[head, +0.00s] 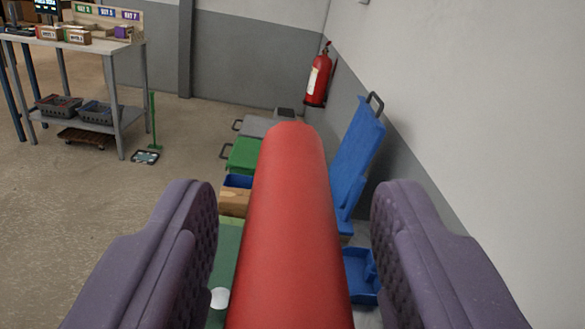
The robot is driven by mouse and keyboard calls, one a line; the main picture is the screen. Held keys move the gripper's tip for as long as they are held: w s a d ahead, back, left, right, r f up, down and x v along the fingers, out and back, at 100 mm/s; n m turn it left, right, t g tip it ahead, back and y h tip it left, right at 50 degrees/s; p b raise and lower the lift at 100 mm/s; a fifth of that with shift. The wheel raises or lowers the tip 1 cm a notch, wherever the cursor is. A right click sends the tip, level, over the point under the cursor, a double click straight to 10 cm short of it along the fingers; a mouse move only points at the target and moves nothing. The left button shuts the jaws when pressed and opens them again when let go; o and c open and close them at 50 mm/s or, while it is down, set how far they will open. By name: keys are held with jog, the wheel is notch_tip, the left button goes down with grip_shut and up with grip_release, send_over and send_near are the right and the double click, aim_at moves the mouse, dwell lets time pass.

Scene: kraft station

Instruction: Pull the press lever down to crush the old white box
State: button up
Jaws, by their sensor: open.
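A thick red cylinder with a rounded end, the press lever's grip as far as I can tell (288,220), fills the middle of the head view. It runs from the bottom edge up to the centre. My gripper (293,200) is open, with one purple padded finger on each side of the red grip. A gap shows between the grip and each finger, so neither appears to touch it. The old white box cannot be made out, and the rest of the press is not clearly in view. The red grip hides much of what lies behind it.
Behind the grip are a green bin (243,155), a blue upright lid (358,150) and a blue tray (362,278). A fire extinguisher (318,80) hangs on the right wall. A workbench (75,42) stands far left. The left floor is mostly clear.

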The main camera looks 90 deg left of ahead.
jog(key=shift+a, duration=0.1)
jog(key=shift+s, duration=0.1)
grip_shut()
